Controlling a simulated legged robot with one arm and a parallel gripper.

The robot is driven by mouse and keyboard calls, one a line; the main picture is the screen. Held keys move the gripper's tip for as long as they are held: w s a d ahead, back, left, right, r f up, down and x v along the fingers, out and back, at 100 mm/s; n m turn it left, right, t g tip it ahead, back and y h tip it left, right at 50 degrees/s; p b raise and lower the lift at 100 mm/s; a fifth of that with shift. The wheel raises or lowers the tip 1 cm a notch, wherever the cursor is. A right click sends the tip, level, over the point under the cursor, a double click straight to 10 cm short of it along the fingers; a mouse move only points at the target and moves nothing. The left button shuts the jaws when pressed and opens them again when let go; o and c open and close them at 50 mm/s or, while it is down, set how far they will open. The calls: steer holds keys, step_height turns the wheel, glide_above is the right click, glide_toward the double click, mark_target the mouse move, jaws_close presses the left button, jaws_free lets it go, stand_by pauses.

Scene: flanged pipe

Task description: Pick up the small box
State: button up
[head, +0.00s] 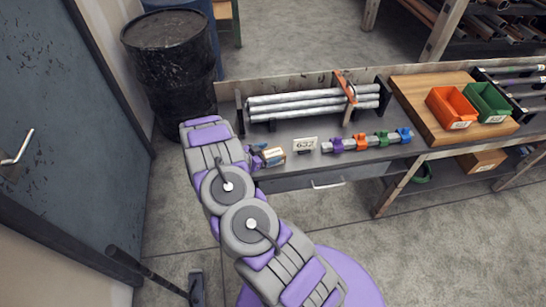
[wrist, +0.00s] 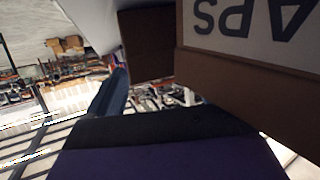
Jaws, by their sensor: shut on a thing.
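The small box (head: 273,156) is brown cardboard with a white label and shows at the left end of the workbench (head: 310,163) in the head view. My gripper (head: 261,158) is at that box and is shut on it. In the wrist view the small box (wrist: 240,68) fills the upper right, very close to the camera. Its white label carries large dark letters upside down, partly cut off by the frame. A purple and black part of my gripper crosses the bottom of that view. I cannot tell whether the box touches the bench.
A number card (head: 305,144) stands just right of the box, then several coloured clamps (head: 365,141). Grey pipes (head: 313,103) lie behind. Orange (head: 452,107) and green (head: 489,102) bins sit on a wooden board. A black barrel (head: 170,65) stands behind my arm.

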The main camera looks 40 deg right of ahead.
steer(key=shift+s+a+f, duration=0.15)
steer(key=shift+s+f, duration=0.1)
steer(key=shift+f, duration=0.15)
steer(key=c, duration=0.7)
steer(key=shift+c, duration=0.2)
